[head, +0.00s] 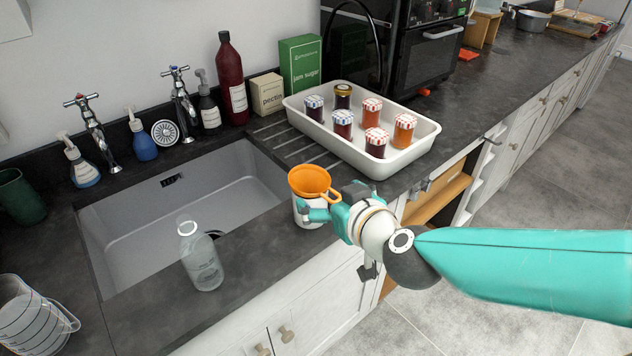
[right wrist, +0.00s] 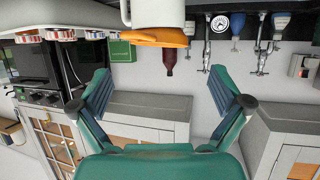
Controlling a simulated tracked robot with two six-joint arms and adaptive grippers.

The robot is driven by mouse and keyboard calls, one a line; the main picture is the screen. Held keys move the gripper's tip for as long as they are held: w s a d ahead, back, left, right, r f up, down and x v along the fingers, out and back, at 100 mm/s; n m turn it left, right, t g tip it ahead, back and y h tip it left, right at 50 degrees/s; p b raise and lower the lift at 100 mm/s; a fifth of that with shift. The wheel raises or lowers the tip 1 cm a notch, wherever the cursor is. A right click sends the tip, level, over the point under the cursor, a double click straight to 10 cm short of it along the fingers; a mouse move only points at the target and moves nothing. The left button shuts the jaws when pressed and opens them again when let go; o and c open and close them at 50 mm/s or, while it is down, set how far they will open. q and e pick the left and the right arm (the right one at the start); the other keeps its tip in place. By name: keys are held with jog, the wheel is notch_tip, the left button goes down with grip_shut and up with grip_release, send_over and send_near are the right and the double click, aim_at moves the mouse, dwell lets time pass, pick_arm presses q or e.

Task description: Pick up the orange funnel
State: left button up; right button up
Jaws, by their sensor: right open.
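The orange funnel (head: 310,180) sits mouth up on a white jar (head: 311,218) at the front edge of the counter, right of the sink. Its tab points right, toward my right gripper (head: 326,204). My right gripper is open, close beside the funnel and jar, and hides part of the jar. In the right wrist view the picture is upside down: the funnel (right wrist: 160,37) is near the top, beyond the open, empty fingers (right wrist: 160,82). I cannot tell whether a finger touches the jar. My left gripper is not in view.
A white tray (head: 428,131) with several jam jars stands behind the gripper. A clear bottle (head: 203,262) stands at the sink's front edge. The sink (head: 135,235) lies left of the funnel. A measuring jug (head: 30,318) stands at the lower left.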

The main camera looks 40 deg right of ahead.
aim_at(304, 177)
jog(key=shift+p+x, duration=0.9)
jog(key=shift+x, duration=4)
jog(key=shift+d, duration=0.1)
jog(key=shift+s, duration=0.1)
jog(key=c, duration=0.8)
